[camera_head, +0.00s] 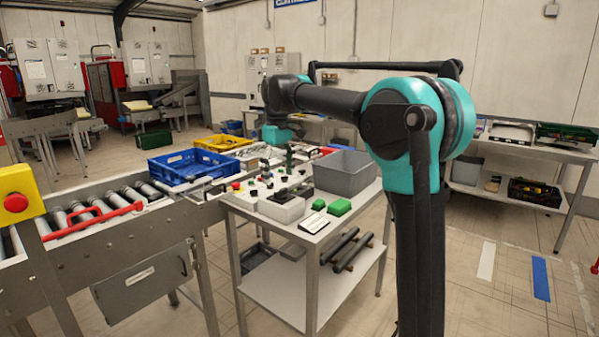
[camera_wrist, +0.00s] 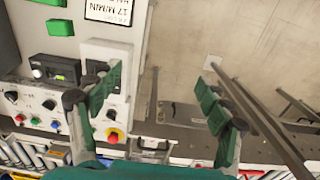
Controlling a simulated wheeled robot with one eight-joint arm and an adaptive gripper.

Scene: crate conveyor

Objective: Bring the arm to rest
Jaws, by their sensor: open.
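My arm is teal and black. In the head view it rises at the right and reaches left over the white work table (camera_head: 330,222). My gripper (camera_head: 289,156) hangs low at the arm's far end, above the crowded tabletop, and is small there. In the wrist view, my gripper (camera_wrist: 160,92) has its two green fingers spread wide apart with nothing between them. A control box with knobs and a red button (camera_wrist: 112,136) lies below the left finger. Floor shows between the fingers and near the right one. Whether the fingers touch anything on the table is unclear.
A grey bin (camera_head: 345,176) stands on the table near my arm. Green blocks (camera_head: 339,207) lie at the near edge.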

